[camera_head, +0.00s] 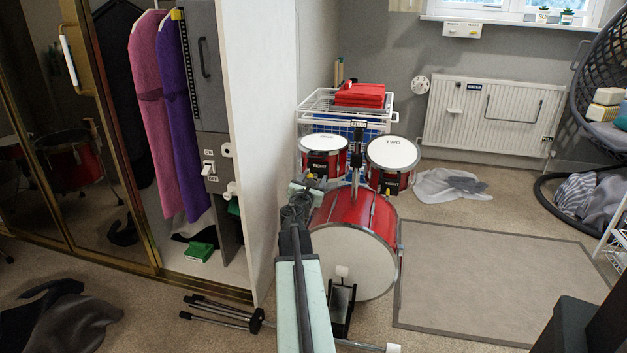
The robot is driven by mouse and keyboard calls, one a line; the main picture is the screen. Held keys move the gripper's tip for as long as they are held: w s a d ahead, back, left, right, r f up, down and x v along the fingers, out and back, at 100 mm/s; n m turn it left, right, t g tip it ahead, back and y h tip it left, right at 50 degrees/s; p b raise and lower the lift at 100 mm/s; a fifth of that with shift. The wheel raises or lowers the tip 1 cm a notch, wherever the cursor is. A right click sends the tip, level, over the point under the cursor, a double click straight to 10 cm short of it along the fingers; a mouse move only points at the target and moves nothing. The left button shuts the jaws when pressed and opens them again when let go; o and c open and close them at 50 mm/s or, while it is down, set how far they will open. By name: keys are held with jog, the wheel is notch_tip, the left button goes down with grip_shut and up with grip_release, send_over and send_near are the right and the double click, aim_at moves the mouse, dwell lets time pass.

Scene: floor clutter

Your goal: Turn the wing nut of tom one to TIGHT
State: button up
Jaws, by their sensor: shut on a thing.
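Tom one (322,142) is the left small red drum with a white head, above the red bass drum (362,212). Its front carries a label that seems to read TIGHT. A small yellow part, seemingly its wing nut (311,176), shows low on its front. My arm reaches up from the bottom, and my gripper (312,184) is at that part, shut on it. The jaws are small and partly hidden by my arm, so the nut's angle cannot be told. Tom two (392,152) stands to the right with a similar label and yellow part.
A wire basket (345,108) with red cloth stands behind the drums. A grey-bordered rug (490,285) lies right of the bass drum. A folded black stand (222,312) lies on the floor at left. Wardrobe doors and an upright white panel (255,130) bound the left side.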

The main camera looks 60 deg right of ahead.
jog(key=m, duration=0.4)
jog(key=shift+s, duration=0.1)
jog(key=m, duration=0.4)
jog(key=shift+s+f, duration=0.1)
jog(key=m, duration=0.3)
jog(key=shift+f+m, duration=0.1)
jog(key=shift+m, duration=0.2)
jog(key=shift+s+m, duration=0.1)
jog(key=shift+m, duration=1.7)
jog(key=o, duration=1.4)
